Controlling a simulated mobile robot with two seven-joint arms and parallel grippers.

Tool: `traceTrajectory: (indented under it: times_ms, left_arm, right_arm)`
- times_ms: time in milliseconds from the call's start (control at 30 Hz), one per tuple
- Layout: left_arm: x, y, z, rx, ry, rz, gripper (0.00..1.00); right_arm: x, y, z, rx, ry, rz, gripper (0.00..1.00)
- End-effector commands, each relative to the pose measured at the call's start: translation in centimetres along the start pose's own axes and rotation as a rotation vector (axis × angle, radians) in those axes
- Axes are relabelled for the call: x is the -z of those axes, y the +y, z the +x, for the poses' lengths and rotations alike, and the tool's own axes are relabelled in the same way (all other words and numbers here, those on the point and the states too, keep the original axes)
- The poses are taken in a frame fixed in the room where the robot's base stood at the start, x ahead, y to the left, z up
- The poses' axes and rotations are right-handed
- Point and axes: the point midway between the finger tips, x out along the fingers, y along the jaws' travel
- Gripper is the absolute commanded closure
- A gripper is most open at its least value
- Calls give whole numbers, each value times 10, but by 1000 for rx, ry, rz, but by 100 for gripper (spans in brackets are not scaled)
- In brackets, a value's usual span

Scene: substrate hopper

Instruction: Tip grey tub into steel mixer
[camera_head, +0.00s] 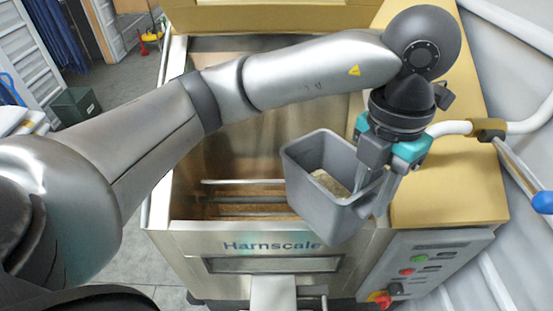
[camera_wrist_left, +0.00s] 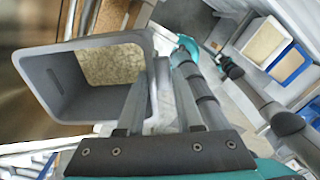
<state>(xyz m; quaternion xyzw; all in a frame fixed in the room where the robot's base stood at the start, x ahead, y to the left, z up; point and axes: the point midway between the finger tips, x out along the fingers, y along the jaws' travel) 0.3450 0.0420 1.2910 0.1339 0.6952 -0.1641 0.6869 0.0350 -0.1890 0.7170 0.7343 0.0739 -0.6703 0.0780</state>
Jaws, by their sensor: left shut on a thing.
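The grey tub (camera_head: 322,205) is above the front right part of the steel mixer (camera_head: 190,236) in the head view. It is tilted, its opening showing, with pale grainy material inside. My left gripper (camera_head: 374,192) is shut on the tub's right wall. In the left wrist view the tub (camera_wrist_left: 62,105) hangs at the fingers of my left gripper (camera_wrist_left: 160,95), and the pale material lies against one side inside it. The mixer's open trough shows bars inside, left of the tub; the tub hides part of its right side. My right gripper is not in view.
A panel with green and red buttons (camera_head: 408,272) is on the mixer's front right. A pale handrail (camera_head: 455,128) stands to the right. A dark green bin (camera_head: 76,105) is on the floor at the left. A blue container (camera_wrist_left: 290,65) and a white one show in the wrist view.

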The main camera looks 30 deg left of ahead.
Motion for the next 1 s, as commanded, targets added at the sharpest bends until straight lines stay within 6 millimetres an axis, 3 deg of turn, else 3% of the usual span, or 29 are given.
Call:
traceTrajectory:
  times_ms: [200,433,900,1000]
  left_arm:
    - [0,4,-35,174,-2,-7,100]
    - [0,13,-62,413,-4,-7,100]
    - [0,58,-84,895,-5,-5,100]
    - [-1,70,-78,977,-8,-4,100]
  right_arm:
    - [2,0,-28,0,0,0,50]
    - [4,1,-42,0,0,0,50]
    - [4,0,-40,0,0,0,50]
    - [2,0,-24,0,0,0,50]
